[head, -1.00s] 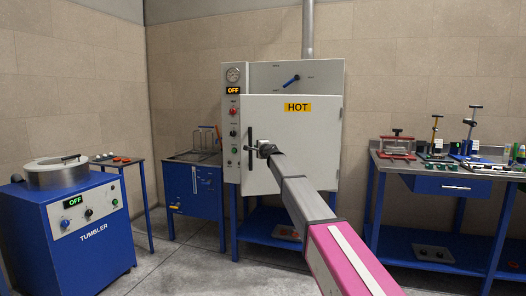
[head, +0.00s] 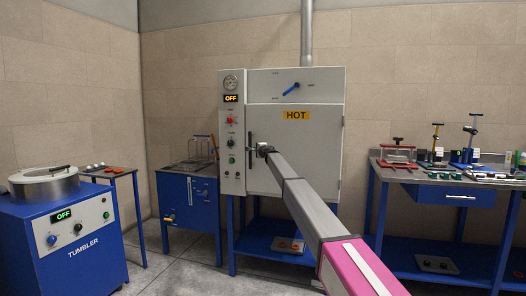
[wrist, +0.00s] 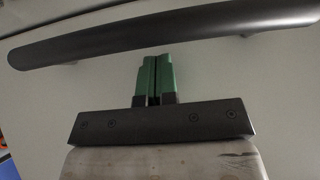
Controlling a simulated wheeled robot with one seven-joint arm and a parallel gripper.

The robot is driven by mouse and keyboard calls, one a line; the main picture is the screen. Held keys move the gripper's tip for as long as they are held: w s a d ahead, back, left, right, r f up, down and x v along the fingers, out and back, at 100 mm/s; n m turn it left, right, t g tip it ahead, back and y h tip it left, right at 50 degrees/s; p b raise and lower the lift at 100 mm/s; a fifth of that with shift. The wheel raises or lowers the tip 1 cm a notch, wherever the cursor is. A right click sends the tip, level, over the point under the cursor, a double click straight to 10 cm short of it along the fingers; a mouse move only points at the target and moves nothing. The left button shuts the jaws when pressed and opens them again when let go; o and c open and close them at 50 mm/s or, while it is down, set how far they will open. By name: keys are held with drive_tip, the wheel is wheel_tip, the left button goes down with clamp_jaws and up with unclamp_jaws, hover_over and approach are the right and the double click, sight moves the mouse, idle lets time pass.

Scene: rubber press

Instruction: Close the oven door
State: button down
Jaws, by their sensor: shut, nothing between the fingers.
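The oven (head: 232,160) is a grey cabinet on a blue stand. Its pale door (head: 310,150) bears a yellow HOT label and looks flush or nearly flush with the cabinet front. The dark door handle (head: 250,151) stands at the door's left edge. My gripper (head: 261,150) is at the door's left side, just right of the handle. In the wrist view, my gripper (wrist: 154,62) has its green fingers together and empty, pointing at the door face. The handle (wrist: 165,30) crosses above the fingertips. I cannot tell whether the fingertips touch the door.
A blue tumbler (head: 72,235) and a small side table (head: 125,172) stand at the left. A blue tank unit (head: 188,200) is left of the oven. A workbench (head: 425,176) with clamps and tools is at the right. Some floor in front is clear.

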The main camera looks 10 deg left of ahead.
drive_tip(key=shift+w+d+r+h, duration=0.15)
drive_tip(key=shift+w+r, duration=0.05)
drive_tip(key=shift+w, duration=0.55)
drive_tip(key=shift+w+d+r+h, duration=0.1)
drive_tip(key=shift+w+r+h, duration=0.1)
drive_tip(key=shift+w, duration=0.5)
drive_tip(key=s+a, duration=0.1)
drive_tip(key=s, duration=1.5)
drive_tip(key=s+d+f+n+g+h, duration=0.2)
drive_tip(key=s+d+f, duration=0.6)
drive_tip(key=d+f, duration=0.35)
drive_tip(key=s+d+f+n+g+h, duration=0.1)
drive_tip(key=s+d+f+n+g, duration=0.2)
drive_tip(key=s+d+f, duration=0.7)
drive_tip(key=s+d+f+n+g+h, duration=0.2)
drive_tip(key=s+d+f, duration=0.5)
drive_tip(key=d+f, duration=0.55)
drive_tip(key=s+d+f+n+g+h, duration=0.1)
drive_tip(key=s+d+f+g+h, duration=0.1)
drive_tip(key=s+d+f, duration=0.3)
drive_tip(key=s+d+f+n+g+h, duration=0.1)
drive_tip(key=s+d+f, duration=0.4)
drive_tip(key=s+d, duration=0.7)
drive_tip(key=s+d+f+n+g+h, duration=0.1)
drive_tip(key=s+d+f+g+h, duration=0.2)
drive_tip(key=s, duration=1.5)
drive_tip(key=d+f, duration=0.2)
drive_tip(key=d, duration=0.3)
drive_tip(key=shift+d+f+g, duration=0.2)
drive_tip(key=shift+g, duration=0.2)
